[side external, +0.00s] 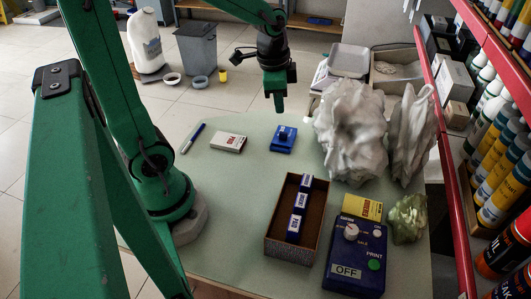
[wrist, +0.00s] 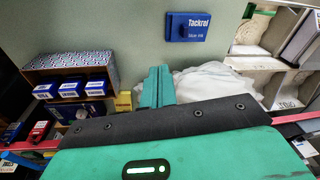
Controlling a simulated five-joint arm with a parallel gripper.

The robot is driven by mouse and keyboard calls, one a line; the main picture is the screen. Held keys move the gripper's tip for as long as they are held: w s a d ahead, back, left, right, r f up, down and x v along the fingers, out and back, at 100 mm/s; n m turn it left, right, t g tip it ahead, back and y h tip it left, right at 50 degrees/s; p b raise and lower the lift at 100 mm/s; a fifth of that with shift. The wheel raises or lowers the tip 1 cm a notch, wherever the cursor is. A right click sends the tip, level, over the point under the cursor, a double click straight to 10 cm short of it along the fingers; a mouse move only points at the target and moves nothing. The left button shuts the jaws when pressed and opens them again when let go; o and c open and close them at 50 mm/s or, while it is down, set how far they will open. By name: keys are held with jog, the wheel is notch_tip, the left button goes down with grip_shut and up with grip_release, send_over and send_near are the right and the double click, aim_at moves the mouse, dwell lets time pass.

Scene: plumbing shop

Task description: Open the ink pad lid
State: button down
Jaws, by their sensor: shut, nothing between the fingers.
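The blue ink pad (side external: 282,143) lies on the pale green table, beyond the open box. In the wrist view the ink pad (wrist: 187,27) shows a flat blue top lettered "Tackrel blue ink", with a small tab at its left end. Its lid looks closed. My green gripper (side external: 279,108) points down in the air above and near the ink pad, apart from it. In the wrist view my gripper's fingers (wrist: 157,86) are together with nothing between them, below the ink pad in the picture.
An open brown box (side external: 268,246) holds several blue-and-white stamps. A white-and-red box (side external: 228,142) and a blue pen (side external: 193,138) lie left of the ink pad. Crumpled white plastic bags (side external: 350,130) stand to the right. A blue label printer (side external: 355,262) is at the front right.

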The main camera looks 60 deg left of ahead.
aim_at(285, 127)
jog(key=w+a+f+m+g, duration=0.1)
jog(key=w+a+f+m, duration=0.1)
jog(key=f, duration=0.4)
jog(key=shift+w+a+f+m+g, duration=0.2)
jog(key=shift+w+a+m+g, duration=0.2)
jog(key=shift+a, duration=0.1)
jog(key=shift+f, duration=0.2)
jog(key=shift+s+f, duration=0.1)
jog(key=shift+f, duration=4.25)
jog(key=shift+w+a+f, duration=0.1)
jog(key=shift+w+a, duration=2.15)
jog(key=shift+a, duration=0.15)
jog(key=shift+s+d, duration=0.15)
jog(key=shift+d, duration=0.05)
jog(key=shift+w+a+r, duration=0.1)
jog(key=shift+w+r, duration=0.1)
jog(key=shift+r, duration=3.5)
